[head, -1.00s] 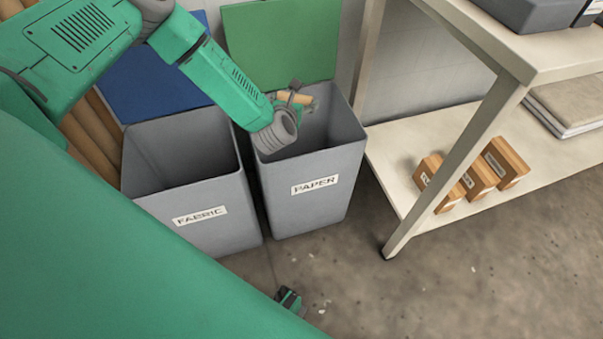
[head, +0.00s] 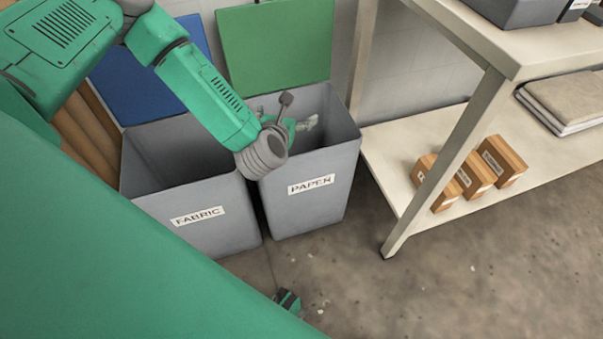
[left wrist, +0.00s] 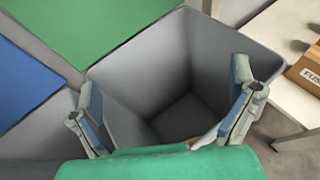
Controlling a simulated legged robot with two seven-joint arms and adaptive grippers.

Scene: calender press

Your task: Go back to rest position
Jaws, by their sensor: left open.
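My left gripper (head: 302,122) is over the grey bin labelled PAPER (head: 312,190), near its opening. In the left wrist view the gripper (left wrist: 165,103) has its two fingers spread wide, with nothing between them. The bin's grey inner walls (left wrist: 150,80) show below it there. A small pale brown edge (left wrist: 205,138) shows just above my green hand; most of it is hidden, so I cannot tell what it is.
A grey FABRIC bin (head: 190,238) stands left of the PAPER bin. A blue panel (head: 150,75) and a green panel (head: 275,45) rise behind them.

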